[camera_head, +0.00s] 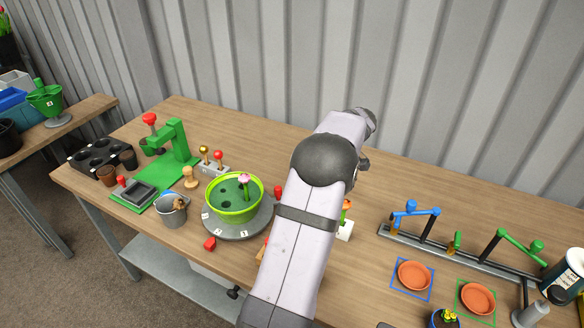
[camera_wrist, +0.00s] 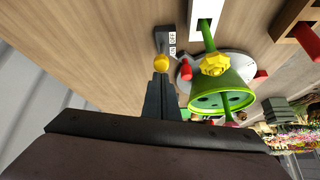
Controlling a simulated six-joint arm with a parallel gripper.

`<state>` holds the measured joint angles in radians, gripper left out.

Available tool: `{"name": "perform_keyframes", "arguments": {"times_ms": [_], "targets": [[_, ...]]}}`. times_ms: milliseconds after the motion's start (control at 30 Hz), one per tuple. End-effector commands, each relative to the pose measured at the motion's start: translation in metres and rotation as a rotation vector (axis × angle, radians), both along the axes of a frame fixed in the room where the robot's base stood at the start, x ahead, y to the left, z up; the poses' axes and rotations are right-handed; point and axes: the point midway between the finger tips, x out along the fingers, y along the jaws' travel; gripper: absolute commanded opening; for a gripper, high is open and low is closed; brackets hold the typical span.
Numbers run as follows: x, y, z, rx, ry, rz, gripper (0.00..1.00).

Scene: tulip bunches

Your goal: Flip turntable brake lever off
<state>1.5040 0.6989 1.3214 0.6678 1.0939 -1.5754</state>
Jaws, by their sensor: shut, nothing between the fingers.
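The turntable (camera_head: 236,232) is a grey disc with red pegs, carrying a green pot. In the wrist view its pale disc (camera_wrist: 243,63) shows at centre right, with the green pot (camera_wrist: 222,98) on it. A dark grey lever base (camera_wrist: 164,38) with an ON/OFF label and a yellow ball knob (camera_wrist: 162,62) stands beside it. My gripper (camera_wrist: 161,78) is shut and empty, its tips right by the yellow knob. I cannot tell whether they touch it. My arm hides the gripper and this lever in the head view.
A white block (camera_head: 344,231) with an orange flower stands right of my arm. A grey box (camera_head: 214,169) with yellow and red knobs and a green press (camera_head: 178,142) stand left of the turntable.

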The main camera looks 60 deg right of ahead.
Motion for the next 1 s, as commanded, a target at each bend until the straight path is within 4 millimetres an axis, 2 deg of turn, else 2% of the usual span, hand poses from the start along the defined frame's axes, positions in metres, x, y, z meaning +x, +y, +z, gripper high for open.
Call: {"name": "perform_keyframes", "arguments": {"times_ms": [167, 300, 400, 600, 800, 1000], "targets": [[0.016, -0.004, 0.006, -0.002, 0.003, 0.002, 0.0], [0.041, -0.008, 0.016, -0.002, 0.0, 0.005, 0.0], [0.022, -0.008, 0.03, -0.008, -0.001, -0.003, 0.0], [-0.001, -0.005, 0.059, -0.007, -0.002, -0.002, 0.0], [-0.017, -0.002, 0.081, -0.003, -0.002, 0.0, 0.0], [-0.024, -0.001, 0.09, -0.003, -0.003, 0.001, 0.0]]}}
